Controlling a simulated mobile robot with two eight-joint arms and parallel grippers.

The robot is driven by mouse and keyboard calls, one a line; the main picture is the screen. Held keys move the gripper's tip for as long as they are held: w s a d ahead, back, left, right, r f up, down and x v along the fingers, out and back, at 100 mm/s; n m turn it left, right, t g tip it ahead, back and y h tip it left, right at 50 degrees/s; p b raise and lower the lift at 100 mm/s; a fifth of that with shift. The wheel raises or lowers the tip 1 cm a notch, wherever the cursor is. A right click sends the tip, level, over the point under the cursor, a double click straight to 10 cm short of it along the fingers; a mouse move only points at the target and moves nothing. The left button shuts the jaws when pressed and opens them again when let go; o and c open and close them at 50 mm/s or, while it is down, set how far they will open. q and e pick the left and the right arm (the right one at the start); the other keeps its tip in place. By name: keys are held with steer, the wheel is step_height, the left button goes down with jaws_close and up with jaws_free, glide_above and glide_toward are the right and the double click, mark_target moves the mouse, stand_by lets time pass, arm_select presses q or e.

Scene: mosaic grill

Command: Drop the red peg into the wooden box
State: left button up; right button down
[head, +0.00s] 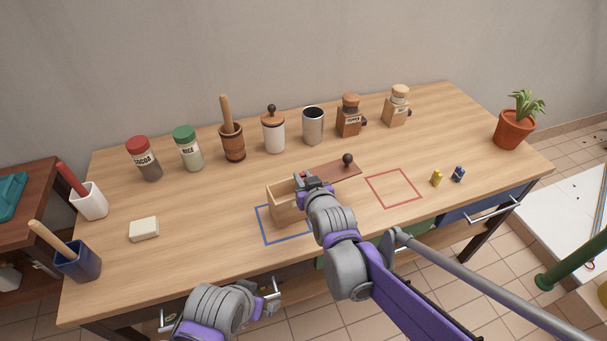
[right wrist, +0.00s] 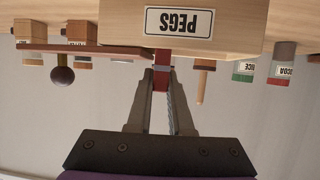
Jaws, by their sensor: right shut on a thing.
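The wooden box (head: 287,207) stands open inside the blue outline on the table. Its light wood side with a PEGS label fills the top of the right wrist view (right wrist: 230,32), which is upside down. My right gripper (head: 305,178) is at the box's right end in the head view. It is shut on the red peg (right wrist: 161,72), whose far end overlaps the box's edge in the right wrist view. The arm hides part of the box, and I cannot see its inside clearly.
A brown lid with a dark knob (head: 347,159) lies just behind my right gripper. A red outline (head: 393,187) on the table is empty. A yellow peg (head: 436,178) and a blue peg (head: 458,173) stand right. Jars and mills line the back; a soap block (head: 144,229) lies left.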

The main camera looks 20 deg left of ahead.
steer(key=shift+f, duration=0.4)
steer(key=c, duration=0.7)
jaws_free()
steer(key=shift+c, duration=0.2)
steer(key=p+v, duration=0.1)
steer(key=v, duration=0.9)
steer(key=shift+s+d+r, duration=0.2)
steer(key=shift+s, duration=0.1)
